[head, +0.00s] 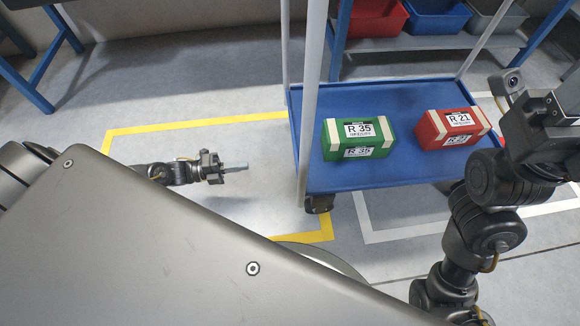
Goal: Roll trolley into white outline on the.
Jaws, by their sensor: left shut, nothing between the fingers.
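The trolley has a blue deck (400,178) and pale upright posts (312,90). It carries a green box marked R 35 (358,139) and a red box marked R 21 (452,128). A dark caster (318,203) shows under its near left corner. The white outline (420,231) on the floor shows in front of and right of the trolley. Its left line runs under the deck, and the trolley's left end lies outside it. My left gripper (236,167) is shut and empty, left of the trolley and apart from it. My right gripper (560,108) is at the right edge, its fingers not visible.
A yellow floor outline (190,125) lies left of the trolley, its right side partly under the deck. A blue rack with a grey shelf (425,65) holding red (375,20), blue (437,17) and grey bins stands behind. Blue legs (28,85) stand at far left.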

